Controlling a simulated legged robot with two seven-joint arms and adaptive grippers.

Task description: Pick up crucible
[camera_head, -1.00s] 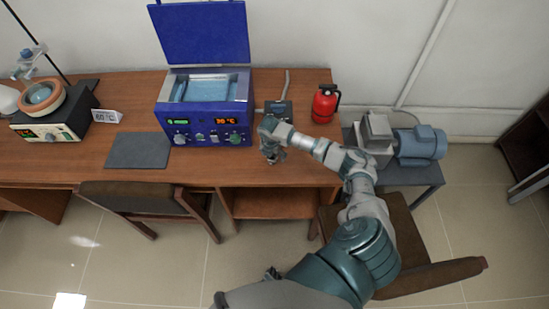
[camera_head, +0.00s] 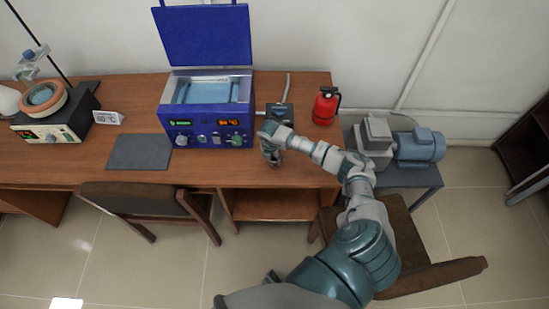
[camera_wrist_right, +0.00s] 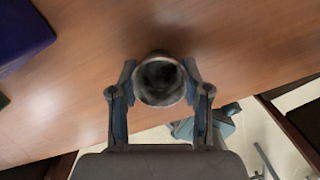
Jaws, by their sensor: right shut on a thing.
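The crucible (camera_wrist_right: 160,79) is a small round grey cup with a dark inside. In the right wrist view it sits between the two fingers of my right gripper (camera_wrist_right: 160,88), which touch it on both sides. In the head view my right gripper (camera_head: 271,157) is over the table to the right of the blue furnace, near the table's front edge. The crucible is too small or hidden to make out there. My left gripper does not show clearly in the head view.
The blue furnace (camera_head: 208,112) stands with its lid raised. A red extinguisher (camera_head: 325,106) and a small dark device (camera_head: 279,112) stand behind my gripper. A dark mat (camera_head: 139,152) lies left on the wooden table (camera_head: 110,80). Chairs (camera_head: 145,198) stand in front.

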